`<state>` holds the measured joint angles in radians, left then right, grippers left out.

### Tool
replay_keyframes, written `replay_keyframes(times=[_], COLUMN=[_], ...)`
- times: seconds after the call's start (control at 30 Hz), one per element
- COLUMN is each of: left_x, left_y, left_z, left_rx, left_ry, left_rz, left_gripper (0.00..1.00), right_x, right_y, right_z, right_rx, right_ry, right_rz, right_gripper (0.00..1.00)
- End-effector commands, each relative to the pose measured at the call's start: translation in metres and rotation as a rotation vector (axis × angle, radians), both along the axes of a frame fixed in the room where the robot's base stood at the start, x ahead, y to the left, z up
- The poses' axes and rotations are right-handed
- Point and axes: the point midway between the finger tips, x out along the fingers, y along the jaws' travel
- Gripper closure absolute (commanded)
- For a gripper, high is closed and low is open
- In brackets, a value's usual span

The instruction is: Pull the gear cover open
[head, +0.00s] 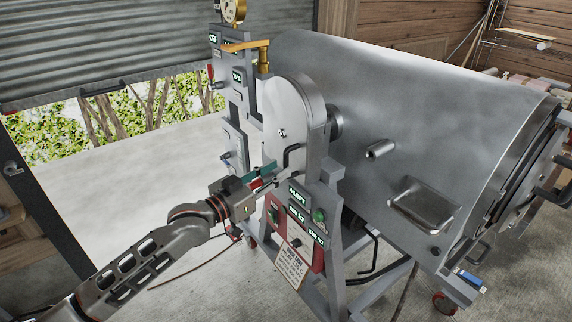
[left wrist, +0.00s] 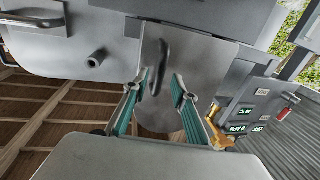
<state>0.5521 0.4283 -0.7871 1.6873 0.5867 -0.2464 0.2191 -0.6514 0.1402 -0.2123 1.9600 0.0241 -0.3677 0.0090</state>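The gear cover (head: 288,100) is a grey metal housing with a rounded top on the near end of the big drum machine. It looks closed, and no gears show. A dark bar handle (head: 291,155) sits low on it. My left gripper (head: 266,174) is in front of the lower cover, close to the handle. In the left wrist view the cover (left wrist: 205,65) faces the camera, and the handle (left wrist: 162,65) stands between the two teal fingers (left wrist: 163,84). The fingers are spread, with gaps on both sides of the handle. My right gripper is out of view.
The large drum (head: 400,100) fills the right side. Below the cover is a control panel (head: 300,225) with lit displays. A brass lever (head: 248,46) and a gauge (head: 234,10) stand above. Open concrete floor (head: 125,185) lies to the left, before a part-raised shutter (head: 150,40).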

Motion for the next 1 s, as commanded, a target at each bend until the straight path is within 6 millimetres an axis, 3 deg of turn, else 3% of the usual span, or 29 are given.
replay_keyframes(times=[0.3,0.63,0.73,0.77,1.0], left_x=[0.028,0.031,0.031,0.031,0.031], left_y=[-0.026,-0.029,-0.029,-0.029,-0.028], left_z=[0.000,0.000,0.000,0.000,0.000], left_rx=[0.000,0.001,0.001,0.001,0.001], left_ry=[0.000,-0.001,-0.001,-0.001,-0.001], left_rz=[0.000,0.000,0.000,0.000,0.000], left_gripper=[0.73,0.73,0.97,1.00,1.00], right_x=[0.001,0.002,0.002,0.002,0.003], right_y=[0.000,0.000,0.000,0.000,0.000], right_z=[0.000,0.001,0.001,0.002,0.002], right_rx=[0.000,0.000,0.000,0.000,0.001], right_ry=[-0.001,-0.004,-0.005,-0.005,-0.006], right_rz=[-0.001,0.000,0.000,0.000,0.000], right_gripper=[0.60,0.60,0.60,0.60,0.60])
